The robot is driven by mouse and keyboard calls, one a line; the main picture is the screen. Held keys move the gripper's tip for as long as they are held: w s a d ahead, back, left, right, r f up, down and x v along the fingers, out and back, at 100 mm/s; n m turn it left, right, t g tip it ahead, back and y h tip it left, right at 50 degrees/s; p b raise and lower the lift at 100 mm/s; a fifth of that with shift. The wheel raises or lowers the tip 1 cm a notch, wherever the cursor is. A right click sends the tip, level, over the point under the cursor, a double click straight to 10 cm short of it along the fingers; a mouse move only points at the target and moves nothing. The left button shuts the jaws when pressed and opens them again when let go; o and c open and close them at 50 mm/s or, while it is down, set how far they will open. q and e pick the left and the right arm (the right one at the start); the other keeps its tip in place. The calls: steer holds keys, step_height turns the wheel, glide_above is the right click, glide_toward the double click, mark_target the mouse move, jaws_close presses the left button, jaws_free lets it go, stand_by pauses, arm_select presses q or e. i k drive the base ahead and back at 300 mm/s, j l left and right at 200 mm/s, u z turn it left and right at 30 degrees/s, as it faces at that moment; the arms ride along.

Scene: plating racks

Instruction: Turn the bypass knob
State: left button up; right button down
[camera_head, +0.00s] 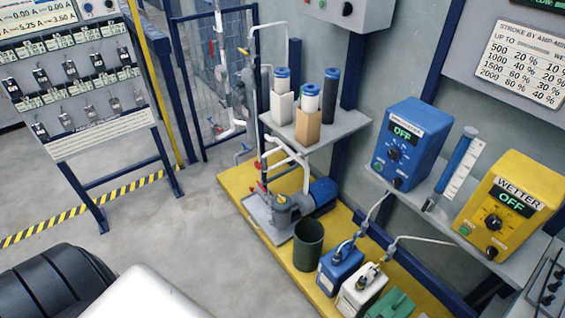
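No knob in view carries a label that I can read as bypass. A black knob (347,9) sits on the grey box at the top edge. The blue dosing unit (411,138) reads OFF and has a dark dial (393,154). The yellow unit (515,202) is labelled WETTER, reads OFF and has a black dial (493,221). Red valve handles (258,165) show on the white pipework above the pump (287,212). Neither of my grippers is in view; only dark and white parts of my own body show at the lower left.
A grey shelf (345,124) holds filter cartridges. A yellow platform (233,184) carries the pump, a dark green bucket (308,246) and several jugs. A rack panel (75,85) stands at the left. The grey floor (170,225) between them is clear.

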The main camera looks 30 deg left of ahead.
mark_target(258, 165)
steer(key=j+z, duration=0.25)
steer(key=z, duration=0.2)
steer(key=i+j+z, duration=0.1)
steer(key=j+z, duration=0.15)
steer(key=z, duration=0.2)
steer(key=j+z, duration=0.25)
steer(key=z, duration=0.2)
steer(key=k+j+z, duration=0.15)
steer(key=j, duration=0.3)
steer(key=j+z, duration=0.15)
steer(key=j, duration=0.3)
steer(key=k+j+z, duration=0.15)
steer(key=j, duration=0.25)
steer(key=k+j+z, duration=0.15)
steer(key=j, duration=0.25)
steer(key=k+j+z, duration=0.15)
steer(key=j, duration=0.25)
steer(key=k+j+z, duration=0.15)
steer(key=j, duration=0.2)
steer(key=k+j+z, duration=0.15)
steer(key=k+j, duration=0.1)
steer(key=j, duration=0.1)
